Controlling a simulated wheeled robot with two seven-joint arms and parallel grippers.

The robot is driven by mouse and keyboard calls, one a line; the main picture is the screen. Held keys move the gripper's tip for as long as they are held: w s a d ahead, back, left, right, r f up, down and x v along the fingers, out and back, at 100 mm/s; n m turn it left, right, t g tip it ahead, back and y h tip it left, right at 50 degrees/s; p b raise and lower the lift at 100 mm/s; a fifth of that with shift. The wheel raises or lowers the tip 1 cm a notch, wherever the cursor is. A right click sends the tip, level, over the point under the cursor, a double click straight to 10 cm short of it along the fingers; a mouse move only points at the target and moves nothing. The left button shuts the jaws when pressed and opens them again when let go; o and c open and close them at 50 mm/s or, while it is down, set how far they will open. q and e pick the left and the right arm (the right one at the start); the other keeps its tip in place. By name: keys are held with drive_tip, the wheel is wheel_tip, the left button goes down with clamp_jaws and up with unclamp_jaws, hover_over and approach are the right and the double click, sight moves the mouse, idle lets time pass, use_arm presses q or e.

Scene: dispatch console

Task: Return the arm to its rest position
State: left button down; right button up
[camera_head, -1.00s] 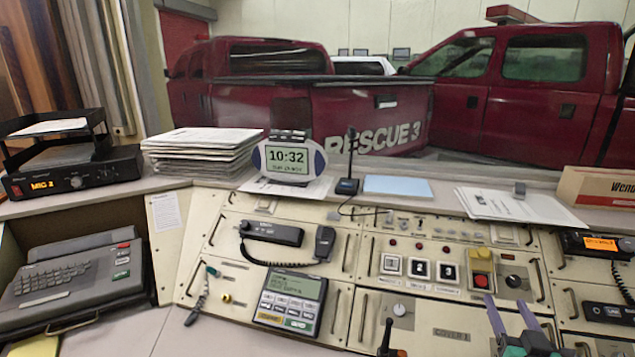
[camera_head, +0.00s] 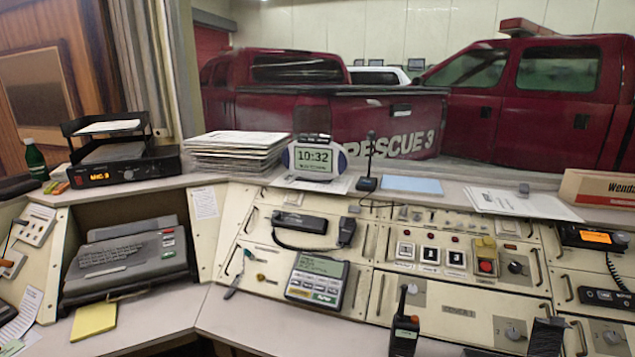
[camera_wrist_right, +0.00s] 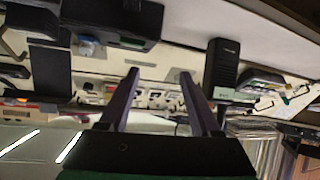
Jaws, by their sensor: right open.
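My right gripper (camera_wrist_right: 159,73) is open in the right wrist view, its two long fingers apart with nothing between them. The console face shows beyond the fingers, upside down. In the head view I cannot make out the right gripper. A dark upright shape (camera_head: 546,337) stands at the bottom edge there, and I cannot tell what it is. My left gripper is not in view.
A handheld radio (camera_head: 404,332) stands at the console's front; it also shows beside the fingers in the wrist view (camera_wrist_right: 224,68). A keypad phone (camera_head: 317,280), a corded handset (camera_head: 300,222) and a typewriter-like keyboard unit (camera_head: 125,262) lie left. Bare desk (camera_head: 260,325) lies at front.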

drive_tip(key=s+a+f+n+g+y, duration=0.1)
drive_tip(key=s+a+f+n+g, duration=0.1)
drive_tip(key=s+a+f+g, duration=0.4)
drive_tip(key=s+a+f+n+g+y, duration=0.1)
drive_tip(key=s+a+f+g, duration=0.2)
drive_tip(key=s, duration=0.6)
wheel_tip(320, 180, down, 23)
drive_tip(key=s+p, duration=0.1)
drive_tip(key=s, duration=0.1)
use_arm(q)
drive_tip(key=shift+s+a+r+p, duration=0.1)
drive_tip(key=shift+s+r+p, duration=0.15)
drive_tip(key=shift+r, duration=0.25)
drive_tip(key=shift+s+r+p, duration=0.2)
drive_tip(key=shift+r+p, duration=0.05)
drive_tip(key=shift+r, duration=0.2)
use_arm(e)
drive_tip(key=s+d+f+g, duration=0.1)
drive_tip(key=s+d+f, duration=0.2)
drive_tip(key=s+f, duration=1)
drive_tip(key=s, duration=0.3)
drive_tip(key=shift+d+f+g, duration=0.15)
drive_tip(key=shift+f+g, duration=0.1)
drive_tip(key=shift+g, duration=0.15)
drive_tip(key=shift+s, duration=0.15)
